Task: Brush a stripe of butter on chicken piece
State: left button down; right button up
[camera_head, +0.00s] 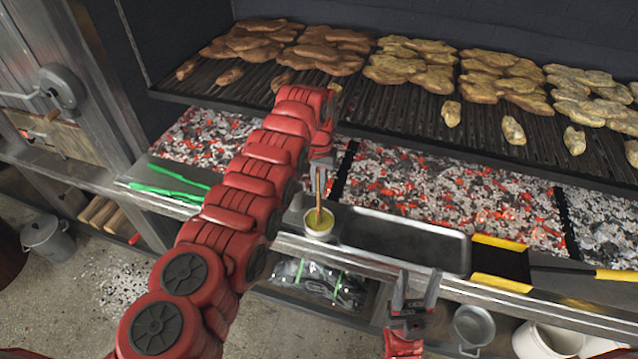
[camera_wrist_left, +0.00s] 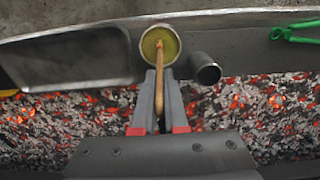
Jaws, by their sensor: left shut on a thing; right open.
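My left gripper (camera_head: 319,172) is shut on the wooden handle of a brush (camera_head: 318,203). The brush stands down in a small white cup of yellow butter (camera_head: 319,233) on the metal ledge, and its bristles are hidden in the cup. In the left wrist view the brush handle (camera_wrist_left: 159,85) runs from between the fingertips (camera_wrist_left: 160,76) into the butter cup (camera_wrist_left: 160,42). Several chicken pieces (camera_head: 408,66) lie on the grill grate in head view, some browned and some paler. My right gripper (camera_head: 415,290) is open and empty in front of the ledge.
Glowing coals (camera_head: 450,195) lie under the grate. An empty metal tray (camera_head: 405,240) sits right of the cup, with a yellow-edged shovel (camera_head: 500,262) beyond it. Green tongs (camera_head: 178,180) lie on the ledge at left. A short metal cylinder (camera_wrist_left: 206,69) stands beside the cup.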

dwell(0.6)
pick_arm(q)
jog(key=shift+w+r, duration=0.1)
jog(key=shift+r, duration=3.35)
